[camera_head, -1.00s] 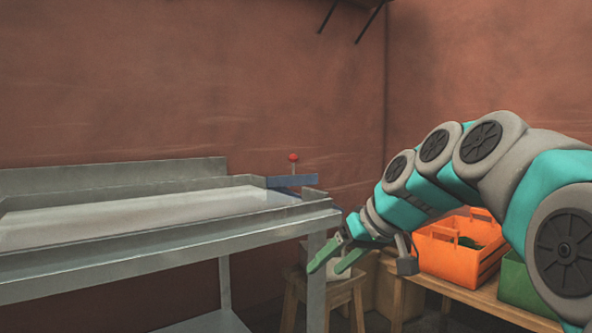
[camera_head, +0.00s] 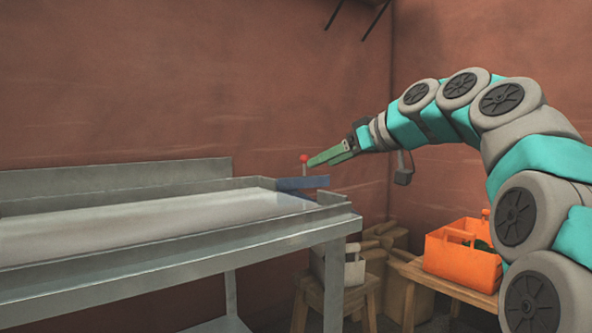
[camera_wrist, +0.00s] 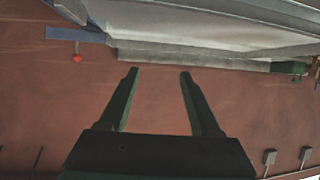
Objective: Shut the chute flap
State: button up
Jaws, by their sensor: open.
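The chute flap looks to be the blue plate (camera_head: 302,183) at the right end of the metal chute (camera_head: 150,222). A thin upright stem with a red knob (camera_head: 304,158) stands at it. My gripper (camera_head: 312,161) appears right by the red knob in the head view, pointing left. In the wrist view my gripper (camera_wrist: 159,73) has its two green fingers apart with nothing between them. There the blue plate (camera_wrist: 75,35) and the red knob (camera_wrist: 77,58) lie to the upper left, outside the fingers. I see no contact with the knob.
A stool (camera_head: 330,291) with a pale container (camera_head: 351,268) stands right of the chute table. Sacks (camera_head: 397,285) stand behind it. An orange crate (camera_head: 455,262) sits on a low wooden bench at the right. The air above the chute is clear.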

aim_at(305, 183)
jog(key=i+j, duration=0.25)
jog(key=j, duration=0.15)
jog(key=i+j, duration=0.25)
jog(key=j, duration=0.2)
jog(key=i+l+u, duration=0.2)
jog(key=i+l, duration=0.9)
